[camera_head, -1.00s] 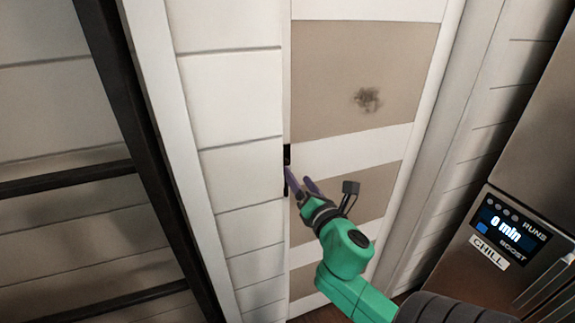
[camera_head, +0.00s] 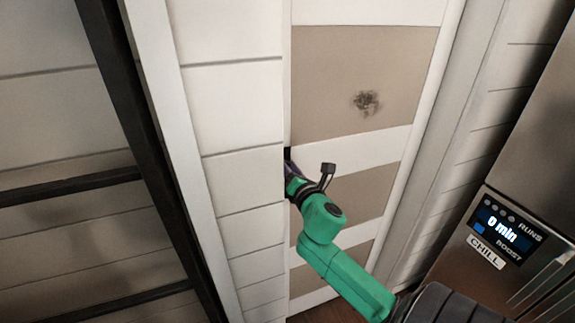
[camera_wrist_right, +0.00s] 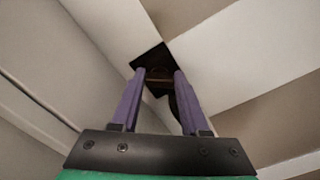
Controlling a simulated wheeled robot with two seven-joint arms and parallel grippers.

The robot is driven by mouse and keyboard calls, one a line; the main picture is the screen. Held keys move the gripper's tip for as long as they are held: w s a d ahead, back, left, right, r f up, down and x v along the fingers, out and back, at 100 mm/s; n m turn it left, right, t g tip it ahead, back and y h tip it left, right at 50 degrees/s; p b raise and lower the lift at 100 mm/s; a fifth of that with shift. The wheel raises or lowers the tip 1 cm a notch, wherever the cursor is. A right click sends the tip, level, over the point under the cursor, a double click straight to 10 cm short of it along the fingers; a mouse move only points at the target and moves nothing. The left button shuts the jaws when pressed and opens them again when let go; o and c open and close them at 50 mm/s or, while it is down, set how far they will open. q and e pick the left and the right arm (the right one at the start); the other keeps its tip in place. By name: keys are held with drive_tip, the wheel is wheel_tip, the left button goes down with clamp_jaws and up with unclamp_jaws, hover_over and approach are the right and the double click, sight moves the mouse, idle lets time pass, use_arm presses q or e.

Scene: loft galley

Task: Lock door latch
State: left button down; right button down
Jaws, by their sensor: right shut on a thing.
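The door (camera_head: 355,150), white with beige panels, stands in the middle of the head view. The dark latch (camera_wrist_right: 150,58) sits at its left edge and shows in the right wrist view at the tips of my purple fingers. In the head view only a dark sliver of the latch shows, behind my gripper. Whether the latch is locked cannot be told. My left gripper is not in view.
A white planked wall (camera_head: 240,150) borders the door on the left. A dark metal frame (camera_head: 135,120) stands further left. A steel appliance with a display (camera_head: 503,228) is at the right. A dark smudge (camera_head: 366,102) marks the door's upper panel.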

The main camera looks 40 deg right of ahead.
drive_tip(key=n, duration=0.1)
drive_tip(key=n+p, duration=0.2)
drive_tip(key=n, duration=0.1)
drive_tip(key=shift+r, duration=0.25)
drive_tip(key=shift+a+n+p, duration=0.1)
drive_tip(key=shift+n+p, duration=1.05)
drive_tip(key=shift+n, duration=0.55)
drive_tip(key=shift+f, duration=0.15)
drive_tip(key=shift+c, duration=2)
unclamp_jaws()
